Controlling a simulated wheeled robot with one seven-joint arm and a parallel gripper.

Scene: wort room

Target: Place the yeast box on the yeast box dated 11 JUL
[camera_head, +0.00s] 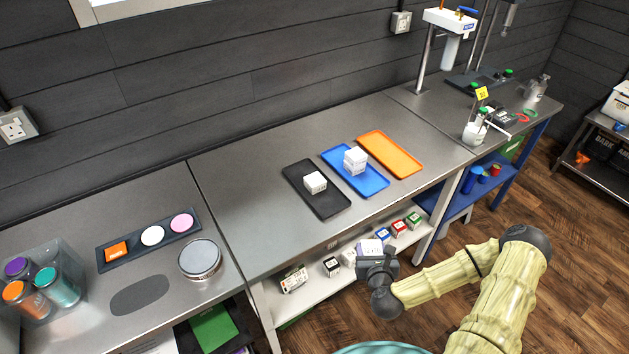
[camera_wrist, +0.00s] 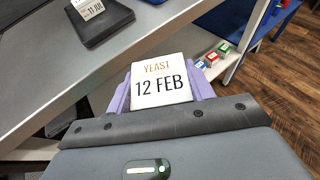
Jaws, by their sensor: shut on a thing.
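My gripper (camera_head: 373,252) is shut on a white yeast box (camera_wrist: 160,82) marked "YEAST 12 FEB", held between its purple fingers in the wrist view. It is in front of the table, near the height of the lower shelf. The yeast box dated 11 JUL (camera_wrist: 88,8) sits on the black tray (camera_wrist: 110,25) at the top left of the wrist view. In the head view, a single white box (camera_head: 315,182) sits on the black tray (camera_head: 328,211), and nothing is visible on top of it.
A blue tray (camera_head: 373,187) holds stacked white boxes (camera_head: 355,160). An orange tray (camera_head: 390,150) beside it is empty. The table's front edge lies between my gripper and the trays. Small boxes (camera_head: 382,234) stand on the shelf below. Bare tabletop (camera_head: 240,170) lies left of the black tray.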

